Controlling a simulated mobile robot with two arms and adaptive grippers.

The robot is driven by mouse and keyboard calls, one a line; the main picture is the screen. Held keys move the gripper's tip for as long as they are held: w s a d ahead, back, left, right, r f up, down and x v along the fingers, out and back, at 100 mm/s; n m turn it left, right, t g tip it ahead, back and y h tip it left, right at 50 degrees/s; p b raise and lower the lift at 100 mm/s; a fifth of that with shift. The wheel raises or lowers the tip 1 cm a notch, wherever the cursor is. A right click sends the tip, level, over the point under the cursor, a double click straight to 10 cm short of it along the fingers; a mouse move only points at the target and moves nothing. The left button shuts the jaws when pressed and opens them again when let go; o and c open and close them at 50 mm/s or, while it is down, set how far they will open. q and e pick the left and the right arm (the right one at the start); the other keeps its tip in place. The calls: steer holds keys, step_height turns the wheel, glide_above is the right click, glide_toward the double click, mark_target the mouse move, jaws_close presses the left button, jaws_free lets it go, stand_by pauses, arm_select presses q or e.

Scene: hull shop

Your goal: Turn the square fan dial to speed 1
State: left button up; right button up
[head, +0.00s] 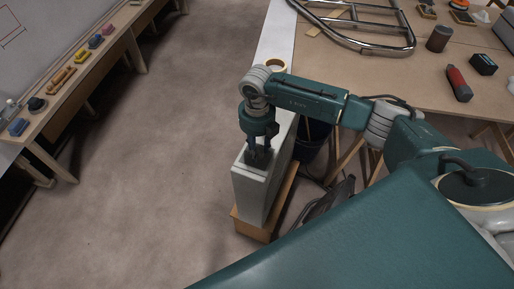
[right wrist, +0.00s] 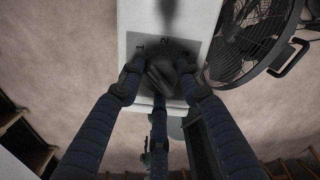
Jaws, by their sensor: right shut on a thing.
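The dark fan dial (right wrist: 162,76) sits on a grey plate on the pale control box (right wrist: 144,18). The numerals 1 and 2 show on the plate. Which numeral the dial points to I cannot tell. My right gripper (right wrist: 160,72) is shut on the dial, its fingers around it. In the head view my right gripper (head: 258,156) points down onto the top of the pale box (head: 251,195) and hides the dial. My left gripper is in neither view.
A black round fan (right wrist: 250,42) stands on the floor beside the box. The box rests on a wooden base (head: 250,229). A workbench (head: 425,72) with a metal tube frame (head: 365,46) is at the right. The floor to the left is clear.

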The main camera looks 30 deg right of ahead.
steer(key=o, duration=1.2)
steer(key=shift+c, duration=0.2)
steer(key=shift+r, duration=0.15)
step_height(320, 180, up, 12)
